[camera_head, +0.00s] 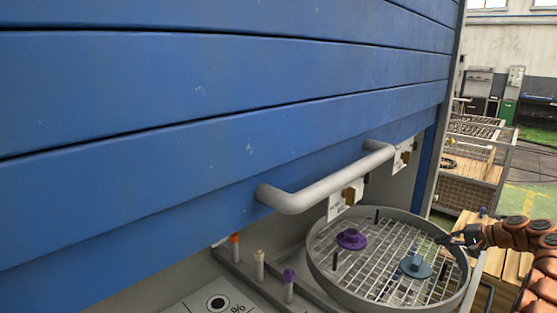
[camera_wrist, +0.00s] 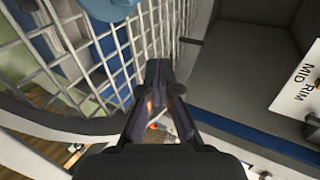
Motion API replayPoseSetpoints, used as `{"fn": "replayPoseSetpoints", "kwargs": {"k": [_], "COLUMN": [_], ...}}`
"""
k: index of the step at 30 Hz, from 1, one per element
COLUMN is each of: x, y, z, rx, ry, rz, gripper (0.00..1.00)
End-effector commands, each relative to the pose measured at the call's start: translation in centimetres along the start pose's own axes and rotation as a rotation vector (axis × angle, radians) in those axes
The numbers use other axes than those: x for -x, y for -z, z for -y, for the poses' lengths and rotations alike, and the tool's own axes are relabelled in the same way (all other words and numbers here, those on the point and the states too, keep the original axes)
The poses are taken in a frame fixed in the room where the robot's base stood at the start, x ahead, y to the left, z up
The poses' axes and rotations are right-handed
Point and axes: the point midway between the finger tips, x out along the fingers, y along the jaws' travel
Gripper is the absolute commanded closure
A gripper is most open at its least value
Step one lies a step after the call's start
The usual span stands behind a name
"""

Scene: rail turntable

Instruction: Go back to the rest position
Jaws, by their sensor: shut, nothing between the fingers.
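My gripper (camera_head: 446,240) is at the right in the head view, over the right rim of the round grey basket (camera_head: 318,262) with a wire mesh floor. In the wrist view the fingers of my gripper (camera_wrist: 158,68) are together, with nothing between them. A blue knobbed piece (camera_head: 415,266) sits on the mesh, left of and below the gripper tip. A purple knobbed piece (camera_head: 351,239) sits on the mesh farther left. The gripper appears apart from both pieces. My arm comes in from the right edge.
A blue slatted shutter (camera_head: 220,90) with a grey bar handle (camera_head: 300,200) hangs over the basket. Orange, cream and purple-topped pegs (camera_head: 289,285) stand left of the basket. A wire cage cart (camera_head: 470,165) stands behind at right. Open floor (camera_head: 535,200) shows at far right.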

Motion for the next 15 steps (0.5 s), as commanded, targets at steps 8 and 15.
{"fn": "replayPoseSetpoints", "kwargs": {"k": [8,15], "x": [-1.5,-2.4], "y": [-1.1,-2.2], "z": [2.4,4.2], "rx": [0.006,0.001], "ry": [-0.019,-0.045], "rz": [0.025,0.044], "gripper": [1.0,1.0]}}
